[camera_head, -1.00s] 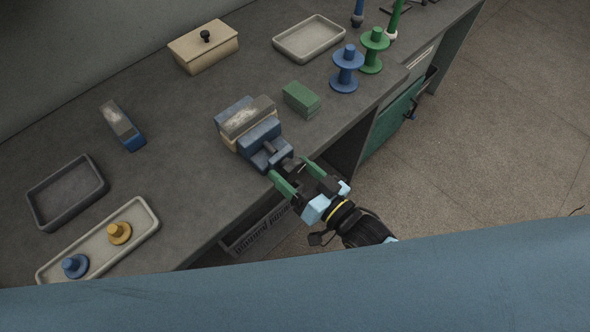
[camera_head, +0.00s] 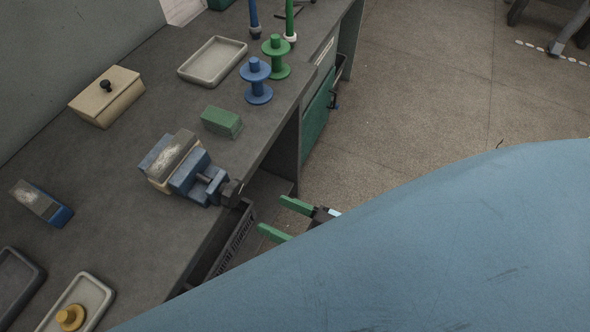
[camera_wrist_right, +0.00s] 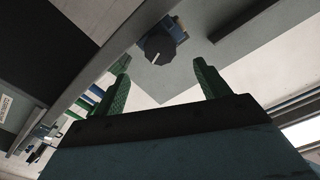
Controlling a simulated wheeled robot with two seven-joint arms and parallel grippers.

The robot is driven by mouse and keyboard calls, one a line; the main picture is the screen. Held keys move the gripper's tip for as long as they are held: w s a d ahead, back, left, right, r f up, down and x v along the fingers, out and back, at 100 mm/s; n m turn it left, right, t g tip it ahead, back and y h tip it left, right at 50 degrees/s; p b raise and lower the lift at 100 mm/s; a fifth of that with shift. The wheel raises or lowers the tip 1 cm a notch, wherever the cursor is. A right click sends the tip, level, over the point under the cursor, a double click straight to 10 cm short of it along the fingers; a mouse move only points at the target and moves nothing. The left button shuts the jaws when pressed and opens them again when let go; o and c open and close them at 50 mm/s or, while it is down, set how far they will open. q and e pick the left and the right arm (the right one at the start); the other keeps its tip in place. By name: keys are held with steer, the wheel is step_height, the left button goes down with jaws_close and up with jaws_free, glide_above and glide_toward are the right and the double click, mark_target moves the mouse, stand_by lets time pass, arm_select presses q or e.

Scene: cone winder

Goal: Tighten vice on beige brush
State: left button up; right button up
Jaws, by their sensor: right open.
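The blue vice (camera_head: 200,182) stands at the bench's front edge, its dark knob (camera_head: 232,192) facing out past the edge. The beige brush (camera_head: 168,160), with pale worn bristles on top, sits between the vice jaws. My right gripper (camera_head: 277,217) is open and empty, its green fingers pointing toward the vice from beyond the edge, apart from the knob. In the right wrist view the dark knob (camera_wrist_right: 160,46) shows ahead, between the open fingers (camera_wrist_right: 160,85). My left gripper is not in view.
A green block (camera_head: 221,122) lies behind the vice. Blue (camera_head: 257,82) and green (camera_head: 277,58) spools stand near the edge. Open floor lies to the right.

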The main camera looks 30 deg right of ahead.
steer(key=shift+v, duration=1.35)
